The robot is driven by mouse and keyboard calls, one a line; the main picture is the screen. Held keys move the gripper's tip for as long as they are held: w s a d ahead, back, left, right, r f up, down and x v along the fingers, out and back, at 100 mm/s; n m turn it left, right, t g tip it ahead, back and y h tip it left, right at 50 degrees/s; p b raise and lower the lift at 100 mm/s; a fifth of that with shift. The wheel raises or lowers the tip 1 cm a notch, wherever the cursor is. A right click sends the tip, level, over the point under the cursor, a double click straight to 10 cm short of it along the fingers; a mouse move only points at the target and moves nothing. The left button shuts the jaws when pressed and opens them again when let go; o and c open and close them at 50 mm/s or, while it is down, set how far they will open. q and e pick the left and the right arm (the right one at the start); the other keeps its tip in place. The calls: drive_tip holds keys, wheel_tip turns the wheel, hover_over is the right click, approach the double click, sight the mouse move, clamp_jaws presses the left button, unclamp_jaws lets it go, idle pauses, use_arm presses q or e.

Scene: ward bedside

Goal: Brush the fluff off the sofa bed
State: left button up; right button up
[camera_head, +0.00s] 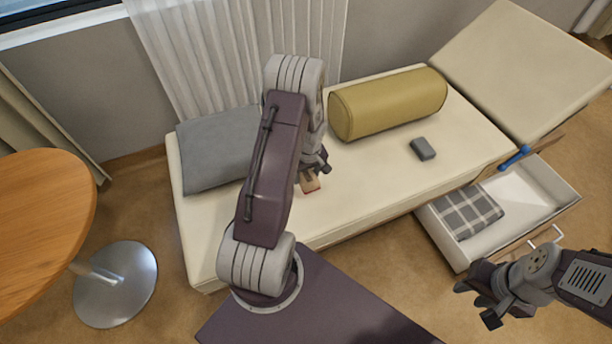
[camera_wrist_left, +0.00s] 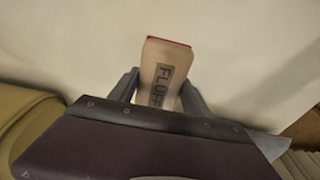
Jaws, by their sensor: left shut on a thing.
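The cream sofa bed (camera_head: 375,175) lies across the middle of the head view, and its pale surface also fills much of the left wrist view (camera_wrist_left: 245,60). My left gripper (camera_head: 313,174) is low over the seat, shut on a light wooden brush (camera_head: 309,184) with a red edge. In the left wrist view the brush (camera_wrist_left: 163,70) sits between the fingers and reads "FLUFF". Whether it touches the seat I cannot tell. No fluff can be made out; my left arm hides part of the bed. My right gripper (camera_head: 474,304) is open and empty, in front of the drawer.
On the bed are a grey cushion (camera_head: 215,150), a mustard bolster (camera_head: 390,103) and a small dark grey block (camera_head: 422,149). An open drawer (camera_head: 530,190) holds a checked cloth (camera_head: 468,213). A round wooden table (camera_head: 45,215) stands at left.

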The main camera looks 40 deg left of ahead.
use_arm(q)
drive_tip(key=shift+r+p, duration=0.7)
drive_tip(key=shift+r, duration=0.45)
